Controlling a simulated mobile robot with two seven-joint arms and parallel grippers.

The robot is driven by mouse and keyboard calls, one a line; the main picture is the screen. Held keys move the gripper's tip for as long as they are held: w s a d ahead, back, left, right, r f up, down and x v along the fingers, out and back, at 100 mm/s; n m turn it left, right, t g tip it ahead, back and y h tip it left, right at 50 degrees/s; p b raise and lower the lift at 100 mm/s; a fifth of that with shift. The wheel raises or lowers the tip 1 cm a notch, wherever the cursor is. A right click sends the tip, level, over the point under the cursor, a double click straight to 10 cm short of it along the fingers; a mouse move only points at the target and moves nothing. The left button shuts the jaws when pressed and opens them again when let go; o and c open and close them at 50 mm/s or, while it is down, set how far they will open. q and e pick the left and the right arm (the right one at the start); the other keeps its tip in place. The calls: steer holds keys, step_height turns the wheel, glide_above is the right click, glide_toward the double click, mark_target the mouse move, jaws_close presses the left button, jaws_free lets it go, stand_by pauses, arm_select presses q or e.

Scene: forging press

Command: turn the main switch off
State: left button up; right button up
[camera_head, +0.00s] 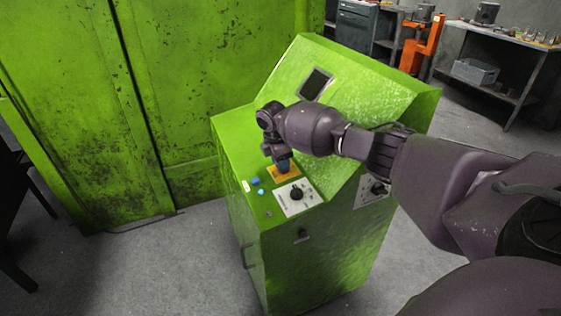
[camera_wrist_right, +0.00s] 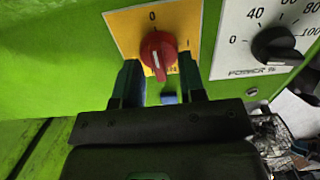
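The main switch is a red rotary knob (camera_wrist_right: 158,50) on a yellow plate (camera_wrist_right: 122,22) marked 0 at the top and I at the right. A white mark shows on the knob's lower half; I cannot tell which label it is set to. In the head view the yellow plate (camera_head: 285,175) lies on the green console, and the knob is hidden by my right gripper (camera_head: 283,164). In the right wrist view that gripper (camera_wrist_right: 158,65) is open, its fingertips on either side of the knob with visible gaps. My left gripper is out of view.
A power dial (camera_wrist_right: 278,48) sits on a white plate right of the switch; it also shows in the head view (camera_head: 296,193). Blue buttons (camera_head: 256,181) lie left of the switch. The green console (camera_head: 310,255) has a raised sloping panel with a screen (camera_head: 316,84).

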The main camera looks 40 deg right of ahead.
mark_target(276, 174)
step_height(276, 174, up, 11)
steer(key=a+p, duration=0.1)
steer(key=p, duration=0.1)
steer(key=shift+w+a+f, duration=0.15)
steer(key=shift+w+a, duration=0.05)
steer(key=shift+a, duration=0.15)
stand_by(0.5)
